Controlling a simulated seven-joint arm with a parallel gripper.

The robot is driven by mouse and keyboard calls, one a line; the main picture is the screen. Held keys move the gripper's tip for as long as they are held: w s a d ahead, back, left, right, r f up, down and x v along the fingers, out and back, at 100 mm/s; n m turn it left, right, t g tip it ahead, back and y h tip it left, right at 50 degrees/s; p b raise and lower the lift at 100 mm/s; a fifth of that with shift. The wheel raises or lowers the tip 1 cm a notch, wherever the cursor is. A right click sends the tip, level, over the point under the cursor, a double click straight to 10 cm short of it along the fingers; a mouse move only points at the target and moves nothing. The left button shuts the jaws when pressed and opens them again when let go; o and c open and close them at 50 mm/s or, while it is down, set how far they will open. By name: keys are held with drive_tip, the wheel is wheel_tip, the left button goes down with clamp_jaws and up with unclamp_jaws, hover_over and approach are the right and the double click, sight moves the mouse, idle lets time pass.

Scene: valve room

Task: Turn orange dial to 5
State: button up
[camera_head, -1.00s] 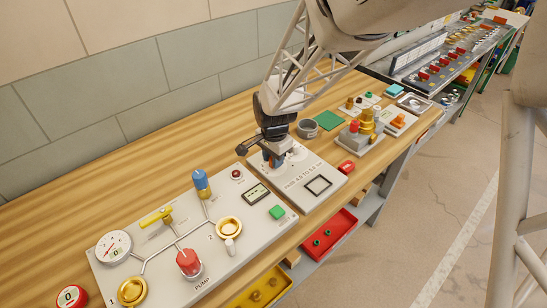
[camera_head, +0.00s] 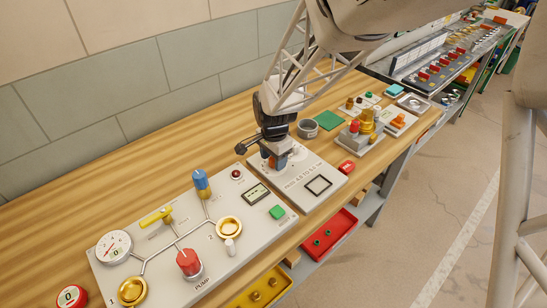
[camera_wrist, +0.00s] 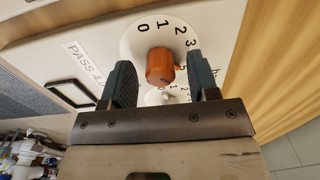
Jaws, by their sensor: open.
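The orange dial (camera_wrist: 160,67) stands on a white round scale, with 0, 1, 2 and 3 readable along its upper arc in the wrist view. Further numbers on the right are partly hidden by a finger. I cannot make out a pointer mark on the dial. My gripper (camera_wrist: 160,60) is open, with one dark finger on each side of the dial. A gap shows on the left; on the right the clearance is hard to judge. In the head view, my gripper (camera_head: 272,162) is down at the white panel (camera_head: 335,178), and the dial is mostly hidden.
A grey pump panel (camera_head: 215,268) with a gauge, knobs and a red PUMP knob (camera_head: 189,262) lies to the left. A grey cup (camera_head: 307,128) and green mat (camera_head: 328,120) sit behind. A red button (camera_head: 346,166) is at the right. Bare wood shows along the wall.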

drive_tip(key=shift+d+r, duration=0.1)
drive_tip(key=shift+r, duration=3.8)
drive_tip(key=shift+s, duration=0.1)
drive_tip(key=shift+d+r, duration=0.1)
drive_tip(key=shift+r, duration=0.05)
drive_tip(key=s+d+r+n+t, duration=0.1)
drive_tip(key=s+d+r+n, duration=0.3)
drive_tip(key=s+d+r, duration=0.65)
drive_tip(key=s+d+r+n+t, duration=0.1)
drive_tip(key=s+d+n, duration=0.3)
drive_tip(key=s+d, duration=0.7)
drive_tip(key=shift+s+d+r+n, duration=0.3)
drive_tip(key=shift+s+d+n, duration=0.1)
drive_tip(key=shift+s, duration=1.8)
